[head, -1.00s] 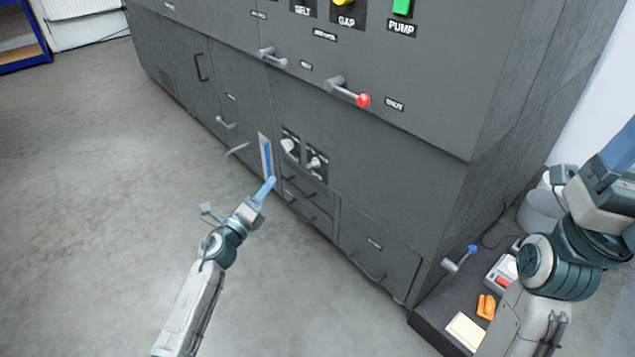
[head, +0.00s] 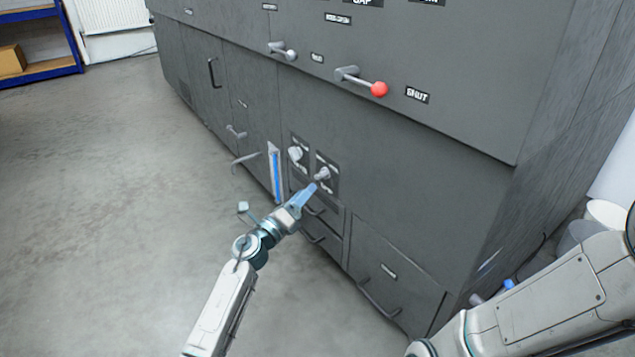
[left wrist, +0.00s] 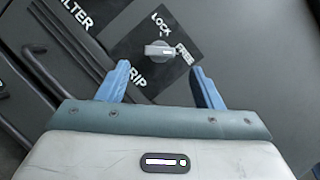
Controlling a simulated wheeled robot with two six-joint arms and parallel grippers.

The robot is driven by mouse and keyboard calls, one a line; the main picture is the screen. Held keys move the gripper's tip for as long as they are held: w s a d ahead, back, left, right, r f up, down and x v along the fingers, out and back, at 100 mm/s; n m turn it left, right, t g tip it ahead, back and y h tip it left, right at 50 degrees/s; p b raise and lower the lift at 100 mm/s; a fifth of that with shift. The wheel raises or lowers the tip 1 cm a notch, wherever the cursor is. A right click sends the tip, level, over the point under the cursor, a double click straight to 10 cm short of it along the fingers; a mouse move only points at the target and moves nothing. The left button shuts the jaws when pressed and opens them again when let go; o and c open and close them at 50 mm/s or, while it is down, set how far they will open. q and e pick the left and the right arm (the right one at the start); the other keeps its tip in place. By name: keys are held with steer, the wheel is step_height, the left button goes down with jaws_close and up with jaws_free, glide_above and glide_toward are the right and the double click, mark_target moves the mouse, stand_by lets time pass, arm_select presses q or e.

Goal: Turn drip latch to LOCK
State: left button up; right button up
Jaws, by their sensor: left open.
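The drip latch (left wrist: 158,49) is a small grey knob on a black plate, seen between my fingers in the left wrist view. LOCK is printed above it, FREE to its right and DRIP below. Its handle points right, towards FREE. It also shows in the head view (head: 322,174) on the lower front of the dark grey machine. My left gripper (left wrist: 160,84) is open and empty, its blue fingers just short of the latch on either side. In the head view the left gripper (head: 312,188) is right below the latch. My right gripper is out of view; only the right arm shows.
A second knob (head: 296,154) on its own plate, labelled FILTER, is left of the latch. A clear gauge with a blue strip (head: 275,172) is further left. Drawer handles (head: 314,238) stick out below. A red-tipped lever (head: 378,89) is above. The floor at left is clear.

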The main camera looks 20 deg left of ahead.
mark_target(318, 178)
arm_select(q)
steer(key=b+x, duration=0.1)
steer(key=x, duration=0.5)
steer(key=shift+w, duration=0.3)
steer(key=shift+d+r, duration=0.1)
steer(key=c, duration=1)
